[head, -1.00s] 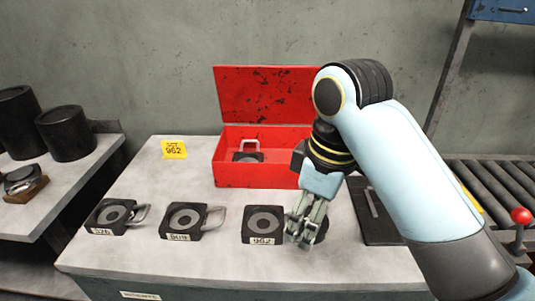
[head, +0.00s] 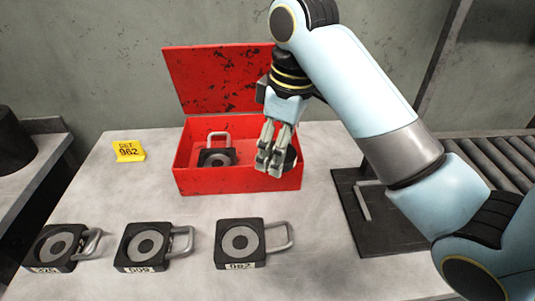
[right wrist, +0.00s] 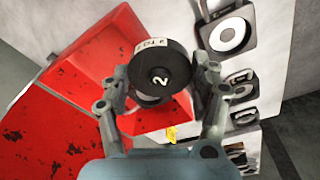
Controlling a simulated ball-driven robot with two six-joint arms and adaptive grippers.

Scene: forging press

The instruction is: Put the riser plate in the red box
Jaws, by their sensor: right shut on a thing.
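My right gripper (head: 272,158) is shut on a dark round disc (head: 291,156), apparently the riser plate, mostly hidden behind the fingers in the head view. In the right wrist view the black disc (right wrist: 160,72) sits between the fingers and shows a white "2" and a small white label. The red box (head: 238,181) stands open with its lid raised at the back; it also shows in the right wrist view (right wrist: 75,125). The gripper and disc are at the box's right end, over or inside it; the exact height is unclear. My left gripper is not in view.
A square black block with a handle (head: 216,157) lies inside the box. Blocks marked 326 (head: 60,243), 509 (head: 148,242) and 962 (head: 240,239) line the table front. A yellow card (head: 128,151) stands left; a dark plate with a handle (head: 375,215) lies right.

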